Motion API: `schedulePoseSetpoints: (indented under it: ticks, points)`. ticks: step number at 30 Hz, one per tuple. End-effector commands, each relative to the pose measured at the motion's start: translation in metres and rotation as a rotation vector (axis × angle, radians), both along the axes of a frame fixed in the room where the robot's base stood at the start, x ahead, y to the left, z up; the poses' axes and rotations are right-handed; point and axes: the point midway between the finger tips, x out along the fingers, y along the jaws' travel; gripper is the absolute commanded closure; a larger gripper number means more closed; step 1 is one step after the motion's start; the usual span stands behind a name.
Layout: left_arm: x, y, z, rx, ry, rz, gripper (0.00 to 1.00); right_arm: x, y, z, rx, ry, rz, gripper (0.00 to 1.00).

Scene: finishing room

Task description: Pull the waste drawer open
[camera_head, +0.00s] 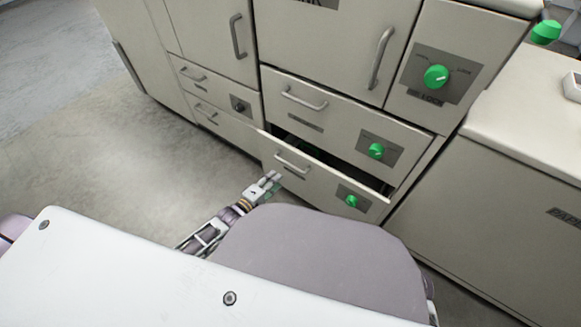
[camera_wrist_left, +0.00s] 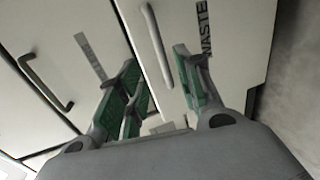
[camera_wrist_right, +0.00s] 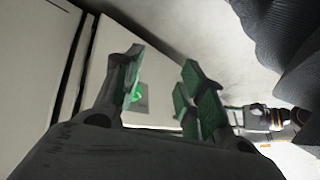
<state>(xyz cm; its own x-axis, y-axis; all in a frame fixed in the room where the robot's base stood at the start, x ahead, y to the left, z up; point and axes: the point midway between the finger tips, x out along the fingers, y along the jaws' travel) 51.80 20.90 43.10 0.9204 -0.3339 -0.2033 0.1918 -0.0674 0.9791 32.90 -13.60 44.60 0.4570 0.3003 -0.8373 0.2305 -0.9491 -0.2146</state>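The waste drawer (camera_head: 318,184) is the lower cream drawer, standing partly open with a dark gap above its front. Its bar handle (camera_head: 292,163) faces me. In the left wrist view the handle (camera_wrist_left: 157,45) runs beside the WASTE label (camera_wrist_left: 204,30). My left gripper (camera_head: 272,178) is at the drawer front, just below the handle. Its fingers (camera_wrist_left: 158,62) are spread with the handle showing between them; I cannot tell whether they touch it. My right gripper (camera_wrist_right: 160,75) is open and empty, facing a cabinet front; it is hidden in the head view.
A green knob (camera_head: 351,201) sits on the waste drawer's right side. The closed drawer above (camera_head: 340,122) has its own handle and green knob (camera_head: 376,151). A lower cream cabinet (camera_head: 490,210) stands at right. Bare floor (camera_head: 110,160) lies at left.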

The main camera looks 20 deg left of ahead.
Motion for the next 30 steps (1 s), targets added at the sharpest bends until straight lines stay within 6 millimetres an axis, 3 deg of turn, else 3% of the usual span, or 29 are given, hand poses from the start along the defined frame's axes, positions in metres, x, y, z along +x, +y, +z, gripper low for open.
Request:
schedulePoseSetpoints:
  ticks: [11, 30]
  points:
    - [0.034, -0.012, -0.008, -0.001, -0.002, 0.0, 0.65, -0.001, 0.005, -0.034, 0.046, -0.039, -0.028, 0.6]
    - [0.087, -0.032, -0.02, -0.001, -0.002, 0.0, 0.65, 0.003, 0.01, -0.058, 0.083, -0.073, -0.024, 0.6]
